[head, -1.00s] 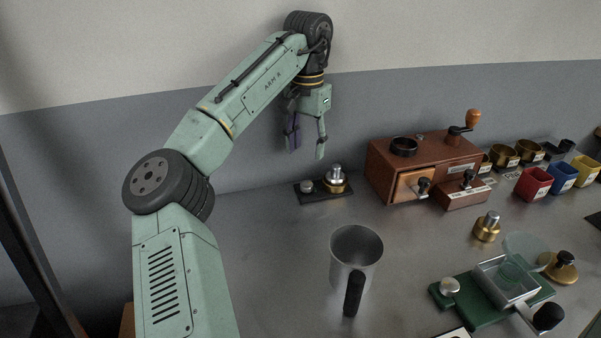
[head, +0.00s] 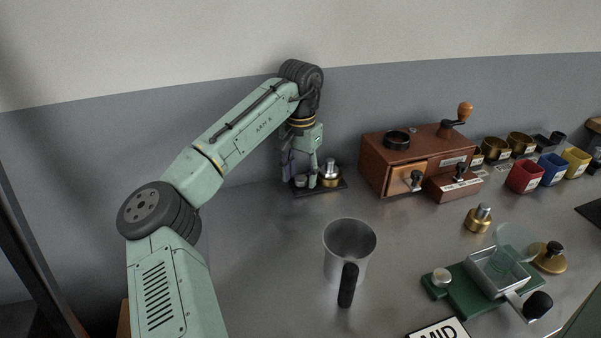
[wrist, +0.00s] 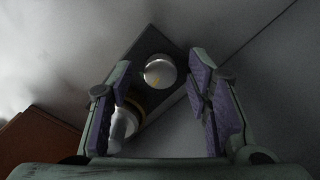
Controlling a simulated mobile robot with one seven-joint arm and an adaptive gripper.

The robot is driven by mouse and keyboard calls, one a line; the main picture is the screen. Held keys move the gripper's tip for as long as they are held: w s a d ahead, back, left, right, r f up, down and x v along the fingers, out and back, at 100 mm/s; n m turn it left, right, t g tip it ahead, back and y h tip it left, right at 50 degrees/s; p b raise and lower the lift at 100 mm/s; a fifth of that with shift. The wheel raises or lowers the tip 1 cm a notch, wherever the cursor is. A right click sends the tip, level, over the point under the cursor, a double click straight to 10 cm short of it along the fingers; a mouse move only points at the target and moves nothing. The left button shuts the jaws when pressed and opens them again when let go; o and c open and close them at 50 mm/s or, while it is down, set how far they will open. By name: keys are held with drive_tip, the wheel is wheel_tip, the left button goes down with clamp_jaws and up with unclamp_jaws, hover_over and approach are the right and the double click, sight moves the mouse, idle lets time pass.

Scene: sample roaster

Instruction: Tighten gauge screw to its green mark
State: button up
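A round silver knob (wrist: 160,72), which looks like the gauge screw, sits on a small dark plate (head: 335,186) against the back wall. A brass weight with a silver top (head: 329,174) stands on the same plate, right beside the knob. My gripper (head: 300,178) points down over the left part of the plate. In the wrist view its purple-padded fingers are apart, with the knob between and beyond them. I cannot tell whether the fingertips have reached knob height.
A brown wooden grinder box (head: 408,165) stands to the right of the plate. A steel pitcher (head: 349,250) stands in front. A green fixture (head: 470,295) with a silver knob and a second brass weight (head: 478,219) are farther right. The bench left of the pitcher is clear.

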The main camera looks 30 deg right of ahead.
sight(301, 178)
clamp_jaws()
drive_tip(key=shift+r+m+p, duration=0.15)
drive_tip(key=shift+m+p, duration=0.15)
drive_tip(key=shift+p, duration=0.25)
drive_tip(key=shift+m+p, duration=0.3)
drive_tip(key=shift+m, duration=0.2)
drive_tip(key=shift+o, duration=0.5)
unclamp_jaws()
wheel_tip(301, 178, up, 12)
